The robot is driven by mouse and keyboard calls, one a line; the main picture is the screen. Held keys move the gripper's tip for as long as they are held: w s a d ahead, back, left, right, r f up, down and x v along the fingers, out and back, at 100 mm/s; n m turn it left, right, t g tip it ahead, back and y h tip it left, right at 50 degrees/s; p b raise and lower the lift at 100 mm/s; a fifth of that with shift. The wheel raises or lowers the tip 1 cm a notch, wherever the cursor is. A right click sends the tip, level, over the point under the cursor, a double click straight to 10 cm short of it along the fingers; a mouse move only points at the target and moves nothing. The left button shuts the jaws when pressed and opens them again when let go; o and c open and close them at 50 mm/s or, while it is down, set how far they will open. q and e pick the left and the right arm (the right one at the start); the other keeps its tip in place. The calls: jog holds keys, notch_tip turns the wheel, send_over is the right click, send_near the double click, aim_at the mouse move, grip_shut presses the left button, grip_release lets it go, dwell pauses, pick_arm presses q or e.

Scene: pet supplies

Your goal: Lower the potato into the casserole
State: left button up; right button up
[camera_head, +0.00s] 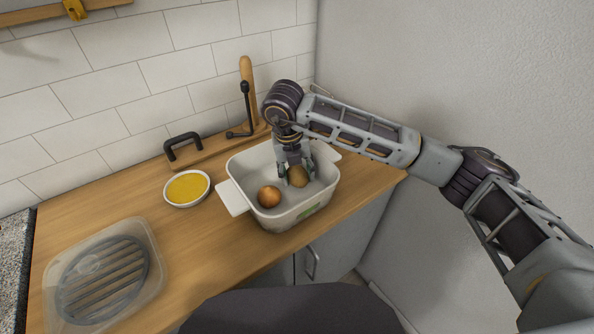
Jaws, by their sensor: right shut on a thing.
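The casserole (236,197) is a white rectangular dish with side handles, standing on the wooden counter near its right end. A brown potato (298,177) is between the fingers of my right gripper (296,172), inside the casserole's rim. The gripper points down and is shut on the potato. I cannot tell whether the potato touches the casserole's bottom. A round orange-brown item (268,196), perhaps an onion, lies in the casserole to the left of the potato. My left gripper is not in view.
A bowl of yellow food (187,188) stands left of the casserole. A clear container with a dark slatted lid or insert (103,277) is at the front left. A wooden board with a black handle (185,148) lies by the tiled wall. A grey wall is close on the right.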

aim_at(297, 170)
jog(key=shift+f, duration=0.3)
dwell(0.5)
jog(key=o, duration=1.2)
jog(key=shift+r, duration=0.15)
jog(key=shift+r+p, duration=3.95)
jog(key=shift+r, duration=1.1)
